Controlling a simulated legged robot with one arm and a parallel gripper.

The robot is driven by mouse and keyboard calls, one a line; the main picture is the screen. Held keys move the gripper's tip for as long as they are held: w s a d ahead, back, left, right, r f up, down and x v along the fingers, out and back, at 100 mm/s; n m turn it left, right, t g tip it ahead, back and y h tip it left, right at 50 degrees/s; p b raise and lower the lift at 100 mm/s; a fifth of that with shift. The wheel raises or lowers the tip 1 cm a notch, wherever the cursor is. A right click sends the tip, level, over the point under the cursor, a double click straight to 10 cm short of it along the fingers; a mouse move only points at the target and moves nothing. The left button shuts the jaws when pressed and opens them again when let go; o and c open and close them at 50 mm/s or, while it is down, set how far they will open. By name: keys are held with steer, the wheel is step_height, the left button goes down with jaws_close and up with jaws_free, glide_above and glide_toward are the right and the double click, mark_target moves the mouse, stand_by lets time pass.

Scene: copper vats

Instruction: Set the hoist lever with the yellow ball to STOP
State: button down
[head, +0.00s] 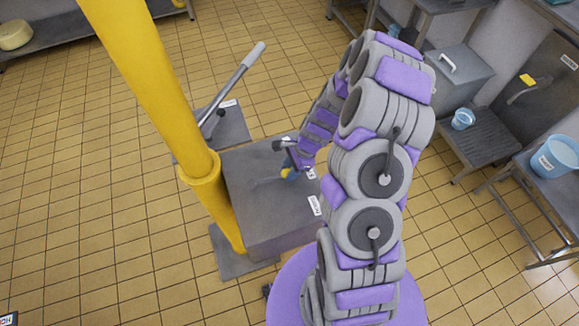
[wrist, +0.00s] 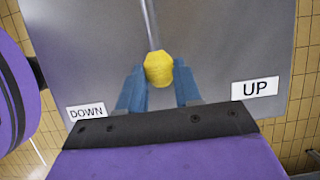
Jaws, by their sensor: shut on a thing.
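The hoist lever's yellow ball (wrist: 159,68) sits between the two blue fingers of my gripper (wrist: 159,80), which is shut on it. The thin grey lever rod (wrist: 149,25) runs from the ball up the wrist view, over the grey box face. A DOWN label (wrist: 86,112) is on the left and an UP label (wrist: 255,88) on the right; the ball is between them. No STOP label can be read; my gripper covers the area between the labels.
A yellow post (head: 160,85) rises beside the box. A long lever with a pale grip (head: 254,54) stands behind it. Stools and a bench with blue buckets (head: 556,156) are at the right. Tiled floor is open at the left.

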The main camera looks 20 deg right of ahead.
steer(key=c, duration=0.8)
jaws_free()
steer(key=shift+r, duration=0.1)
steer(key=v, duration=1.7)
steer(key=shift+w+r, duration=0.1)
